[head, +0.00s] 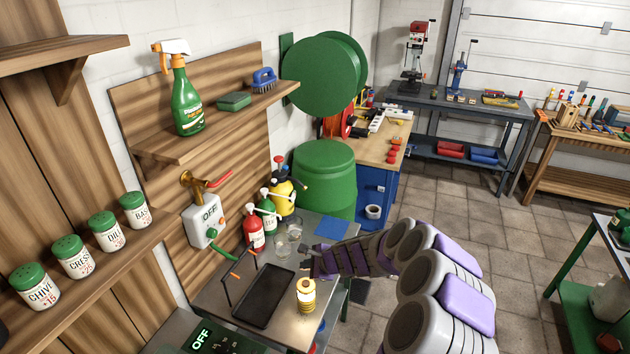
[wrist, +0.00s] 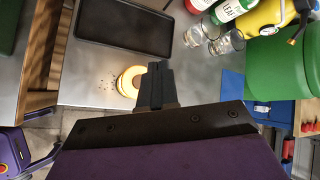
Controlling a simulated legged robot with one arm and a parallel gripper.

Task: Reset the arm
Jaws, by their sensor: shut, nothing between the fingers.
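My gripper (head: 312,262) is shut and empty, at the end of my purple and white arm in the head view. It is above the right part of the metal table, to the right of a black tray. In the wrist view the dark fingers of my gripper (wrist: 157,85) are together, with nothing between them. The yellow and white round item (wrist: 130,82) shows just left of the fingers there. In the head view this yellow item (head: 306,297) stands on the table in front of the gripper.
The black tray (head: 265,298) lies on the metal table, with glasses (head: 288,240), bottles (head: 255,229) and a yellow sprayer (head: 284,188) behind. A green barrel (head: 325,178) stands beyond. Wooden shelves with spice jars (head: 105,231) line the left wall. Tiled floor (head: 470,215) is open on the right.

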